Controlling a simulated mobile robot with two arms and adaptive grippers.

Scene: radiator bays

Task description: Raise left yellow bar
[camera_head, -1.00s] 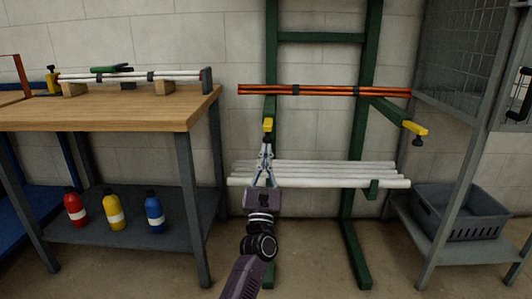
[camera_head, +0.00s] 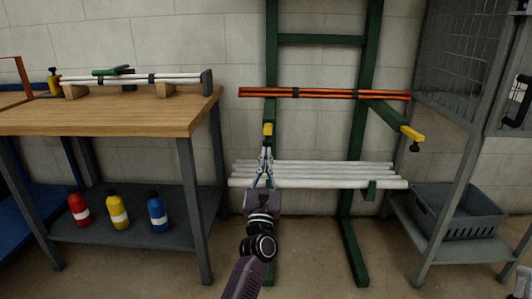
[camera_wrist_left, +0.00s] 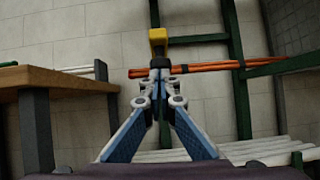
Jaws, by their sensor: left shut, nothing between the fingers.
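The left yellow bar (camera_head: 267,129) is a short yellow end on a green arm of the rack's left post. It also shows at the top middle of the left wrist view (camera_wrist_left: 157,36), with a dark tip below it. My left gripper (camera_head: 266,149) is just below the bar, pointing up at it. In the left wrist view the fingers (camera_wrist_left: 159,74) meet at the tips, empty, close under the dark tip; I cannot tell whether they touch it. A second yellow bar (camera_head: 411,132) is on the right arm.
Orange rods (camera_head: 310,93) lie across the rack arms above the bar. White tubes (camera_head: 320,183) lie lower, behind my left gripper. A wooden workbench (camera_head: 120,114) stands left; a grey basket (camera_head: 457,212) is at right. A pale sliver is cut off at the bottom right corner.

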